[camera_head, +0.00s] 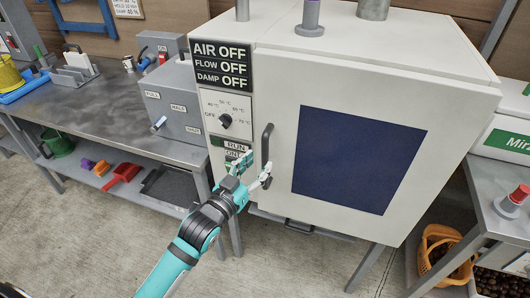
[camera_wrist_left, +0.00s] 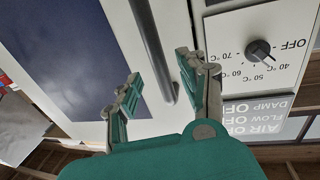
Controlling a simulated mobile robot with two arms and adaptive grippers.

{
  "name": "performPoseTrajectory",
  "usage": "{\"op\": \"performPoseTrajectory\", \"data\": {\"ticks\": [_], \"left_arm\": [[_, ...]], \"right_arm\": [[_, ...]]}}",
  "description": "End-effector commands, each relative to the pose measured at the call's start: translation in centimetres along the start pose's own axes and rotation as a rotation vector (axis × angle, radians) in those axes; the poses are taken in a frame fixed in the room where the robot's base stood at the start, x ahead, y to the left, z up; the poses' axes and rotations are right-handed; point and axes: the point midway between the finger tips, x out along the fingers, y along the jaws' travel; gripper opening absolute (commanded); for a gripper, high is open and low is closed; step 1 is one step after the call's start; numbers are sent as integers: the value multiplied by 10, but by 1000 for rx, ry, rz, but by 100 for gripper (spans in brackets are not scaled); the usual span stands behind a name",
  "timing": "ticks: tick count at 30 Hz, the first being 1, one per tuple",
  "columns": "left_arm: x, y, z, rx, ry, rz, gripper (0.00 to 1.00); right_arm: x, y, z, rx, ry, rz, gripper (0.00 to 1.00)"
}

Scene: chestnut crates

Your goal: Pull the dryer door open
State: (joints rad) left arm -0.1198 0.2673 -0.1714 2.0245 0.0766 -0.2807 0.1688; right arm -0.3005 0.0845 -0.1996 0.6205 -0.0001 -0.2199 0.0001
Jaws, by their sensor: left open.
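The dryer (camera_head: 340,55) is a large pale cabinet with a flat door (camera_head: 275,98) that looks shut and has a dark blue window (camera_head: 357,152). A dark vertical bar handle (camera_head: 267,143) sits near the door's left edge. My left gripper (camera_head: 257,168) is open at the lower part of the handle. In the left wrist view, the handle (camera_wrist_left: 149,42) runs down between the two spread fingers of the gripper (camera_wrist_left: 158,75), with a gap on each side. Whether the fingers reach around it in depth is hard to tell. My right gripper is not in view.
A control panel (camera_head: 224,110) with a black knob is left of the door. A grey box (camera_head: 172,108) stands on the workbench (camera_head: 85,108) at left. At right are a side table (camera_head: 500,215) and an orange basket (camera_head: 436,243). The floor before the dryer is open.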

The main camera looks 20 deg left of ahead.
Motion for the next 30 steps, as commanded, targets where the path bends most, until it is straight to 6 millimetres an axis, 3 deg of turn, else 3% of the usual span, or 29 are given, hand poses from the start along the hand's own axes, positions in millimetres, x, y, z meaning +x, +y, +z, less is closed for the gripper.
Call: {"op": "performPoseTrajectory", "data": {"ticks": [3, 9, 20, 30], "left_arm": [[22, 0, -2, 1, 1, 0, 42], [42, 0, 0, 0, 0, 0, 42], [46, 0, 0, 1, 0, 0, 42], [45, 0, 0, 1, 0, 0, 0]], "right_arm": [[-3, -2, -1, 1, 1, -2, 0], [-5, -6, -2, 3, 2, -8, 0], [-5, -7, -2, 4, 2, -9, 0], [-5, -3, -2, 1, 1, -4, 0]]}}
